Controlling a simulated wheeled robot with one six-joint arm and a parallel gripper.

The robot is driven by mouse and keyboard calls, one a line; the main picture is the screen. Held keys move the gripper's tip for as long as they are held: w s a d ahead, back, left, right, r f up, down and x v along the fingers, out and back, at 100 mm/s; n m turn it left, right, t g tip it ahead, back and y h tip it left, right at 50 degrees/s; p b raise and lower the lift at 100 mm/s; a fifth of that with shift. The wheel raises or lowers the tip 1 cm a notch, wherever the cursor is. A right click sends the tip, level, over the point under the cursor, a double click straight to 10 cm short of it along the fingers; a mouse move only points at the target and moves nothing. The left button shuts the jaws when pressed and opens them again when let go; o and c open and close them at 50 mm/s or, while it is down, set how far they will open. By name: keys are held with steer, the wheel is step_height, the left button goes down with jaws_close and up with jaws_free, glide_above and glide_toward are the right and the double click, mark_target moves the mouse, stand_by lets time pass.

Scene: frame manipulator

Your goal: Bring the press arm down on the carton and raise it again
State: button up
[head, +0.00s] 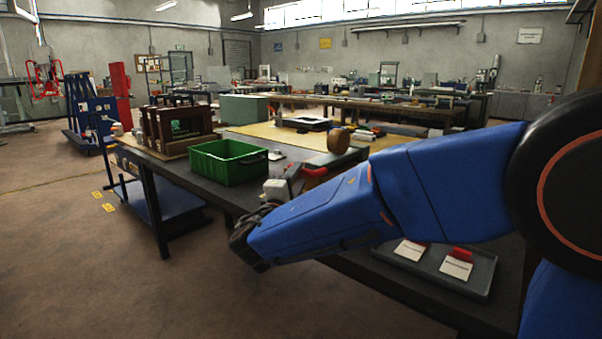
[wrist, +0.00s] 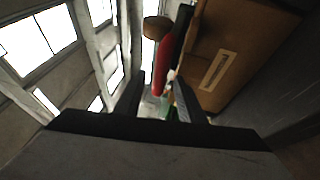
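The press arm's red grip (head: 316,172) shows just beyond the bend of my blue arm in the head view. A round wooden knob (head: 338,140) stands above it. In the wrist view the red grip (wrist: 166,62) slants down from beside a dark bar, and its lower end lies between my fingers. My gripper (wrist: 158,85) is open, with a gap between the two dark fingers; firm contact with the grip cannot be told. A large brown box with a pale label, apparently the carton (wrist: 238,42), fills the upper right of the wrist view. My arm hides much of the press.
A green crate (head: 228,162) stands on the dark workbench (head: 184,170) left of my gripper. Dark upright items (head: 178,123) stand behind the crate.

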mark_target(300, 173)
steer(key=shift+x, duration=1.6)
jaws_close()
steer(key=shift+r, duration=0.5)
steer(key=w+d+r+m+g+y, duration=0.1)
steer(key=w+d+r+g, duration=0.2)
steer(key=r, duration=0.6)
steer(key=w+d+r+m+g+y, duration=0.1)
steer(key=w+d+r+g, duration=0.2)
steer(key=w+d+r, duration=0.2)
steer(key=w+d+r+m+g+y, duration=0.1)
steer(key=w+d+r+g, duration=0.2)
steer(key=w+r, duration=0.4)
step_height(300, 173, up, 7)
steer(key=shift+d+f+y, duration=0.2)
steer(key=shift+d+y, duration=0.2)
steer(key=shift+d, duration=0.1)
steer(key=shift+w, duration=0.15)
